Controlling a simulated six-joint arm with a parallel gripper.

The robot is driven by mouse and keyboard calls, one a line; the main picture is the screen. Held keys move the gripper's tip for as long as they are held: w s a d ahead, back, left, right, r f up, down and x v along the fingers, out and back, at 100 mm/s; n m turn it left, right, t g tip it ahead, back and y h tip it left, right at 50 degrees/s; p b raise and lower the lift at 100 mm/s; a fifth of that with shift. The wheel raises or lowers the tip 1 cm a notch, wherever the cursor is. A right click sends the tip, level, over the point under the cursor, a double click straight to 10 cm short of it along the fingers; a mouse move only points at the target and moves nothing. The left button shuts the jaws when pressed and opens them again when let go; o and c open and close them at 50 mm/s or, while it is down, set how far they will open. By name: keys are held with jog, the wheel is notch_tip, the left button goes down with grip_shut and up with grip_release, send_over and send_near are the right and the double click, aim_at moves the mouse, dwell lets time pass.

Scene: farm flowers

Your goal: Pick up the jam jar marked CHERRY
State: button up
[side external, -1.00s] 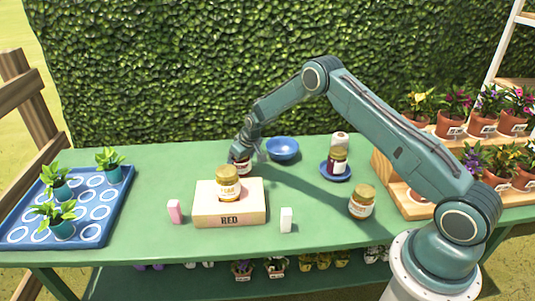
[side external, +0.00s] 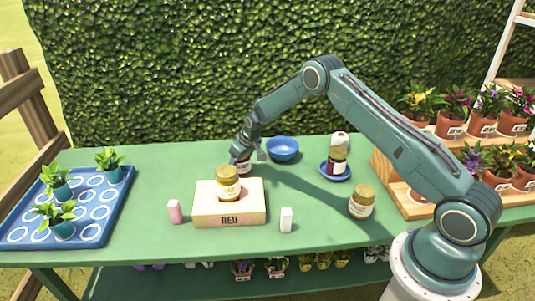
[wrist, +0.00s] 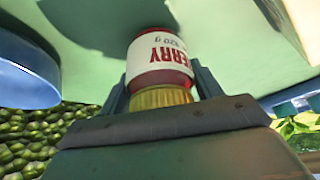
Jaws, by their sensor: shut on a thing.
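The jam jar (wrist: 160,55) has a white and red label, and the letters "ERRY" and "120 g" can be read in the wrist view; the rest of the word is turned out of sight. Its gold lid is toward my gripper (wrist: 162,88), whose two fingers are shut on the jar from both sides.
A blue bowl (side external: 282,149) is close behind right. A dark jar (side external: 336,161) stands on a blue saucer (side external: 335,175); another jar (side external: 361,201) stands at right. A blue tray (side external: 122,200) is left.

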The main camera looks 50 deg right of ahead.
notch_tip(320, 180, up, 20)
dwell(0.6)
dwell(0.5)
